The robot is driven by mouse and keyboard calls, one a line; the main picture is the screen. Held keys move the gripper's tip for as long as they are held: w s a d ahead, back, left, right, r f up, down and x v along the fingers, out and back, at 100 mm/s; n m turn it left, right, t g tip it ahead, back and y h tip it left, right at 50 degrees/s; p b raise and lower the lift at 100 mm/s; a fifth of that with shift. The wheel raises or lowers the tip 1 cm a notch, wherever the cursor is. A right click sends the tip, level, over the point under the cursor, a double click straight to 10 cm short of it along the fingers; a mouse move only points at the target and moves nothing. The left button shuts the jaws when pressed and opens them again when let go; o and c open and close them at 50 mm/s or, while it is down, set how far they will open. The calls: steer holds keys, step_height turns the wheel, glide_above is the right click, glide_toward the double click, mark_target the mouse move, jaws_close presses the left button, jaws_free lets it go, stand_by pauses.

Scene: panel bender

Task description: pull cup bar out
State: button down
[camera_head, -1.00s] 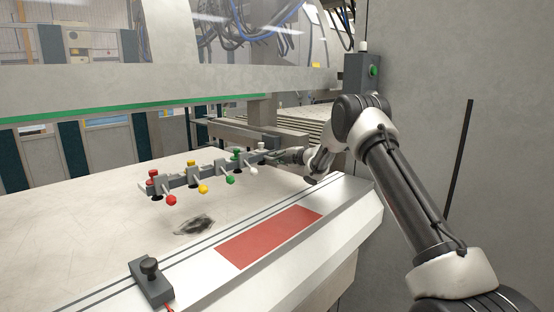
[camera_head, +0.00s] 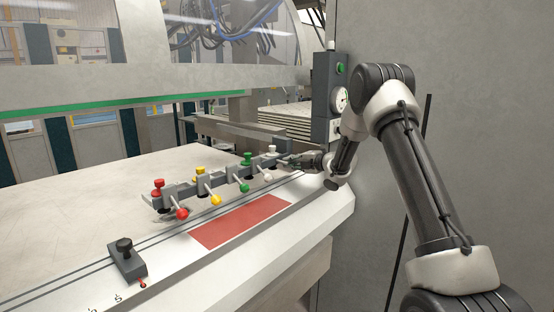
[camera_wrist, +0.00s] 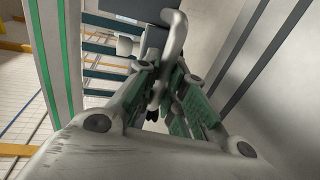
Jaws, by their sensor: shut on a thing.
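The cup bar (camera_head: 225,180) is a grey bar with red, yellow, green and white knobs and levers along it. It lies over the pale table, close to the grooved front edge and the red panel. My gripper (camera_head: 290,161) is at its right end, shut on it. In the wrist view, my gripper's green-padded fingers (camera_wrist: 169,93) close around a bent grey handle (camera_wrist: 174,42). The finger contact is partly hidden there, and small in the head view.
A black-knobbed block (camera_head: 127,262) sits on the front ledge at left. A red panel (camera_head: 240,222) is set into the ledge. A grey post with green button and gauge (camera_head: 328,95) stands behind my arm, beside a grey wall (camera_head: 450,60). The left tabletop (camera_head: 60,205) is clear.

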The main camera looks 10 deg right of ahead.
steer(key=f+v, duration=0.2)
steer(key=v, duration=0.7)
steer(key=s+f+v, duration=0.1)
steer(key=f+v, duration=0.1)
steer(key=v, duration=0.7)
steer(key=shift+s+d, duration=0.15)
steer(key=shift+s, duration=0.1)
steer(key=shift+f, duration=0.1)
steer(key=c, duration=1.6)
jaws_free()
steer(key=shift+d, duration=0.1)
steer(key=shift+o, duration=0.5)
steer(key=shift+s, duration=0.1)
steer(key=v, duration=1.2)
